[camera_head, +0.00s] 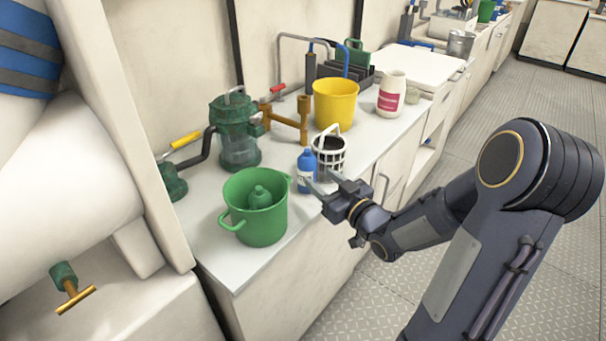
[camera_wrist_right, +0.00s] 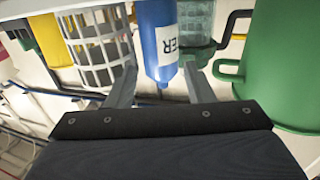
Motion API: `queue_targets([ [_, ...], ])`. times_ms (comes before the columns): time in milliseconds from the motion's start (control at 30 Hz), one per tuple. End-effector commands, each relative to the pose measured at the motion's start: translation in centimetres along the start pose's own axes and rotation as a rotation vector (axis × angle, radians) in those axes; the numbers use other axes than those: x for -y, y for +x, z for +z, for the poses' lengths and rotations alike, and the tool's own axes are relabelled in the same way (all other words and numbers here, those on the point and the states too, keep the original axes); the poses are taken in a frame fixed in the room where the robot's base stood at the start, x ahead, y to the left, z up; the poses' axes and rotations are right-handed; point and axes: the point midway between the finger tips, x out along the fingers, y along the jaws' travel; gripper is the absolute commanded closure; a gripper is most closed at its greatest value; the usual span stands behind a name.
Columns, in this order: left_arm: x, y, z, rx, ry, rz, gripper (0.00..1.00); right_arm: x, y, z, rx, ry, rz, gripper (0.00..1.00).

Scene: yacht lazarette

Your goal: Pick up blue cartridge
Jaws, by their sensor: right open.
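The blue cartridge (camera_head: 306,172) stands upright on the white counter, between the green pot and the white basket. It has a white label, whose letters partly show in the wrist view, where the cartridge (camera_wrist_right: 157,45) appears upside down. My right gripper (camera_head: 318,183) is open and empty at the counter's front edge, close to the cartridge. In the wrist view the cartridge lies between the two fingers (camera_wrist_right: 161,80), with space on both sides. How deep it is between them I cannot tell. My left gripper is not in view.
A green pot (camera_head: 240,215) with a green object inside stands left of the cartridge. A white slatted basket (camera_head: 329,160) stands close on its right. Behind are a green strainer (camera_head: 237,140), brass pipework (camera_head: 287,122) and a yellow bucket (camera_head: 335,105). A white jar (camera_head: 391,95) is farther back.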

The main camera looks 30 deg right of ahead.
Motion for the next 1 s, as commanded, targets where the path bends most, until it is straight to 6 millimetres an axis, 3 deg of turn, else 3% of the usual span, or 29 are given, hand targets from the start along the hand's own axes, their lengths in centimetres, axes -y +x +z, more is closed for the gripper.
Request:
queue_targets([
  [233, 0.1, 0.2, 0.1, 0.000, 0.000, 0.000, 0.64, 0.2, 3.6, -0.2, -0.001, 0.001, -0.001, 0.52],
  [533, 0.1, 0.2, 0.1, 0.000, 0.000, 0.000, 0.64, 0.1, 4.3, -0.3, 0.001, 0.000, 0.001, 0.52],
  [767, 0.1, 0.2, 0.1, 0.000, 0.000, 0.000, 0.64, 0.1, 4.3, -0.3, 0.000, 0.000, 0.001, 0.80],
  [1000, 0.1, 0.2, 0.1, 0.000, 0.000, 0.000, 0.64, 0.1, 4.3, -0.4, -0.001, -0.001, 0.001, 0.81],
])
